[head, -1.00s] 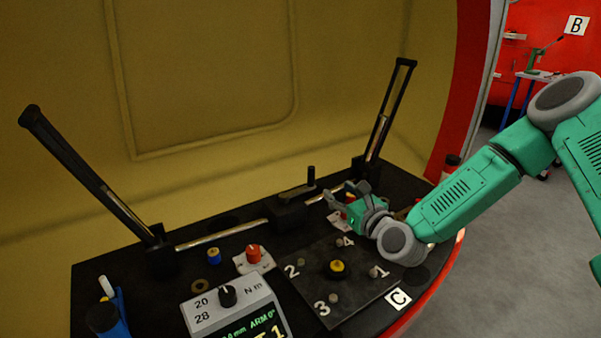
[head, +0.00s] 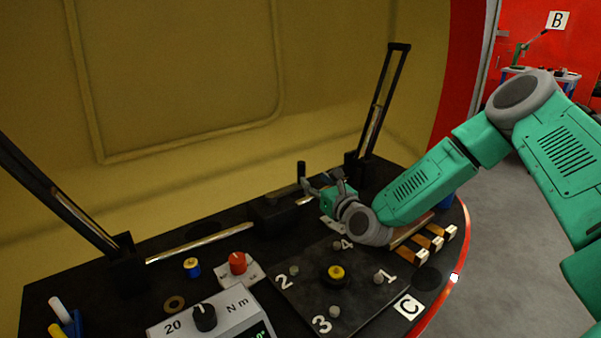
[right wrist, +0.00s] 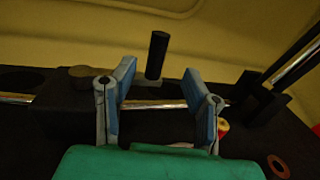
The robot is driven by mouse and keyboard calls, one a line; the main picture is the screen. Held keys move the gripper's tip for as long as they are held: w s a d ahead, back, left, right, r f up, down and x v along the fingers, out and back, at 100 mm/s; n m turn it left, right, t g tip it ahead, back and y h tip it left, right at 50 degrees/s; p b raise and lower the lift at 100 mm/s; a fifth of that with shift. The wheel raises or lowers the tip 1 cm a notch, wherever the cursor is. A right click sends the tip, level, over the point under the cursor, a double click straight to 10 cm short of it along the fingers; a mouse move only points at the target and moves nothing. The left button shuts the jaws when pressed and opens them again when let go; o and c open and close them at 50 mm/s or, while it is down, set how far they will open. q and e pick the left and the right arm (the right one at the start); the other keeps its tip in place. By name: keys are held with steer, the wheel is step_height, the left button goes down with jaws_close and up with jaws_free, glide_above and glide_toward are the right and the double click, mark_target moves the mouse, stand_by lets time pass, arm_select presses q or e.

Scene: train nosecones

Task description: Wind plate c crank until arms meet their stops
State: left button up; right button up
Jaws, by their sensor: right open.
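The crank's upright black handle (head: 301,170) rises from a black crank housing (head: 272,213) on the rod at the back of the black plate. In the right wrist view the handle (right wrist: 156,55) stands between my finger pads but beyond them, with no visible contact. My right gripper (head: 322,182) is open, just right of the handle; it also shows in the right wrist view (right wrist: 160,80). The left arm (head: 62,205) leans outward to the left. The right arm (head: 383,105) stands steeply, leaning slightly right. Whether either touches a stop cannot be seen. My left gripper is out of view.
A dark square plate numbered 1 to 4 (head: 310,300) with a yellow-topped centre lies in front, beside the C label (head: 408,307). A grey Nm box (head: 230,318) stands front left. A yellow wall closes the back.

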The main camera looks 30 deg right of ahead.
mark_target(301, 171)
steer(key=w+b, duration=0.1)
steer(key=w, duration=0.6)
steer(key=shift+w+a+r, duration=0.1)
steer(key=shift+w+a, duration=0.05)
steer(key=shift+w, duration=0.15)
